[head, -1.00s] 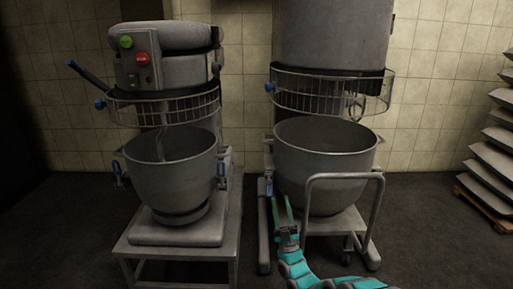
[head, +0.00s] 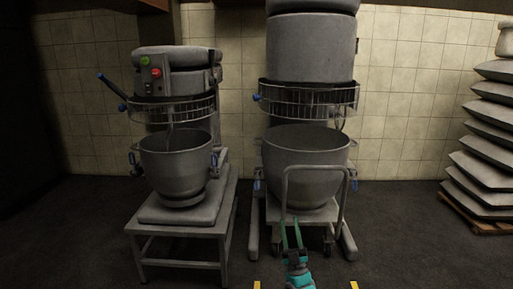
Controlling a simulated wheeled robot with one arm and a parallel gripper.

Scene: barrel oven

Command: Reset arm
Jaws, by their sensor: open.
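My gripper (head: 291,236) is at the bottom centre of the head view, with its two green fingers apart and nothing between them. Its teal wrist (head: 298,279) shows at the bottom edge. The fingers appear in front of the base of the right-hand mixer; I cannot tell how far they are from it. No object is in the gripper.
A large floor mixer with a grey bowl (head: 301,178) and a metal trolley handle (head: 316,169) stands ahead. A smaller mixer (head: 176,170) stands on a metal table (head: 180,232) to the left. Stacked sacks (head: 490,165) lie at the right. Dark floor is clear at the right front.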

